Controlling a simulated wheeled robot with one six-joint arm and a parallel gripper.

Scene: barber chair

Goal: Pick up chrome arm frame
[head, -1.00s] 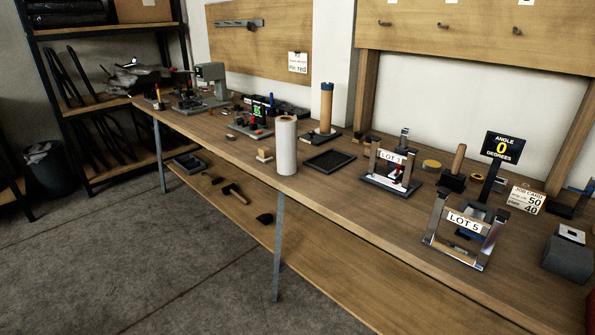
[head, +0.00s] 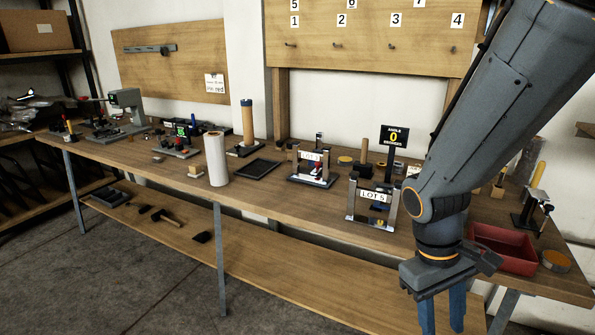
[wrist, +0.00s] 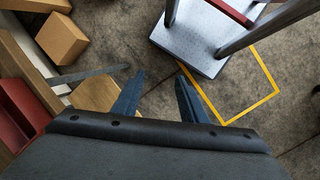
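A chrome arm frame (head: 351,200) tagged LOT 5 stands upright near the front edge of the workbench (head: 275,196) in the head view. A second, similar chrome frame (head: 297,162) with a LOT tag stands behind it to the left, on a dark base; its number is hard to read. My gripper (head: 442,318) hangs fingers down in front of the bench, to the right of and below the LOT 5 frame. In the wrist view my gripper (wrist: 159,76) is open with nothing between its blue fingers. Neither chrome frame shows in the wrist view.
A red tray (head: 510,238) is on the bench right of my arm. An angle sign (head: 394,137) stands behind the LOT 5 frame, and a white roll (head: 216,160) stands to the left. The wrist view shows cardboard boxes (wrist: 62,40) and a grey platform (wrist: 190,38).

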